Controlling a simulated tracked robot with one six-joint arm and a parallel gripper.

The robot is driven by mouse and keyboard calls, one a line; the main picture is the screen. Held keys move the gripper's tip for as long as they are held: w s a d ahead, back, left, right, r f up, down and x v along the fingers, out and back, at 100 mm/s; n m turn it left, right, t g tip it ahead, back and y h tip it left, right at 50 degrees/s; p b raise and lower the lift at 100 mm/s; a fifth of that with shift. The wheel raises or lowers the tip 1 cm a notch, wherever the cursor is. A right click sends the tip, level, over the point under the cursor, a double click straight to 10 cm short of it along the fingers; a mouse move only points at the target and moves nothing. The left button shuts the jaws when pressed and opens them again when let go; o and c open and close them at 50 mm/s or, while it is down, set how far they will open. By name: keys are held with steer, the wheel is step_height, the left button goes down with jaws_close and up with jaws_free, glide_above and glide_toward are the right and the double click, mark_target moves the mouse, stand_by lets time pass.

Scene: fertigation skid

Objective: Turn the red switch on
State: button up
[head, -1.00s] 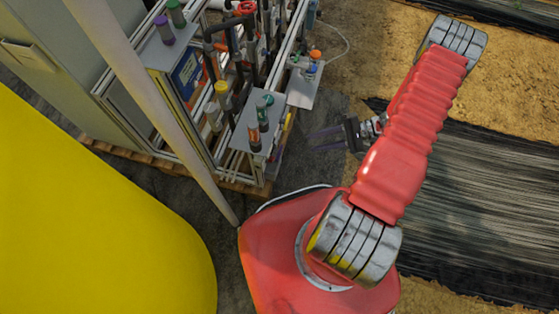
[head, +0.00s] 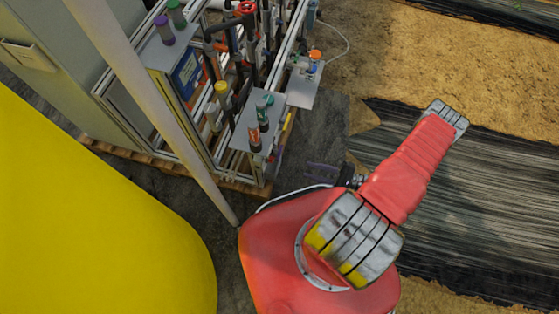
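I cannot make out a red switch for certain in the head view. A red round handwheel or valve (head: 246,8) shows on the pipes at the top of the fertigation skid (head: 178,160); I cannot tell whether it is the switch. The skid's right-hand face is mostly hidden from this angle.
A grey shelf (head: 240,137) with small bottles and another plate (head: 302,88) with fittings jut from the skid. A pale post (head: 150,108) and a large yellow tank (head: 90,220) stand at left. Open ground with black sheeting (head: 470,200) lies at right.

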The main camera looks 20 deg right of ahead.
mark_target(270, 159)
steer(key=shift+a, duration=0.1)
steer(key=x, duration=1.3)
steer(key=shift+w+a, duration=0.2)
steer(key=shift+w, duration=0.05)
stand_by(0.3)
steer(key=shift+c, duration=0.4)
jaws_close()
